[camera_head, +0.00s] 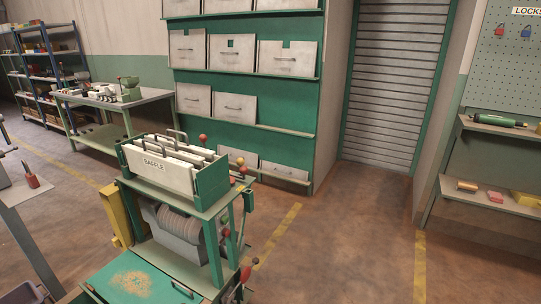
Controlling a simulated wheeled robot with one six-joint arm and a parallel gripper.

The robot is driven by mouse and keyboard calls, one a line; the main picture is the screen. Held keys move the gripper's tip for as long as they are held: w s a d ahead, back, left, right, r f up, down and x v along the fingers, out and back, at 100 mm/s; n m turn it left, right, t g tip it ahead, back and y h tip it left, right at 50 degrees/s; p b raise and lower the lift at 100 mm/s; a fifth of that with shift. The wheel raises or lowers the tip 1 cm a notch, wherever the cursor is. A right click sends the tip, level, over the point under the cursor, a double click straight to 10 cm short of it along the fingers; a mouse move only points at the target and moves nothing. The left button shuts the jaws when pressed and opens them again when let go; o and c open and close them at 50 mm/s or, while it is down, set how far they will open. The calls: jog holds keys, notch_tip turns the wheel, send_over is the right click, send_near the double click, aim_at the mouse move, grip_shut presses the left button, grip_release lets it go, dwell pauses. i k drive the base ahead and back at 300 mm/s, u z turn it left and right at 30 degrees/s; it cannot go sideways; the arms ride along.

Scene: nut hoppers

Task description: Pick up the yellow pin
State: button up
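A small yellow ball-shaped knob (240,161) shows at the right end of the green and white machine (208,209), near several red knobs. It may be the head of the yellow pin; its shaft is hidden or too small to make out. A red knob (203,138) stands higher to its left, and another red one (243,170) sits just below it. My gripper is not in view.
The machine's top holds a white rack marked "BAFFLE" (154,162). A yellow box (117,214) is on its left side. A bench (35,188) with a red-handled tool is at left. Drawer shelves (245,106) stand behind. Floor (345,240) to the right is clear.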

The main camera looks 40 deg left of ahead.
aim_at(240, 161)
jog(key=u, duration=0.3)
jog(key=i, duration=1.15)
jog(key=u, duration=1.6)
jog(key=i, duration=0.9)
jog(key=u, duration=0.95)
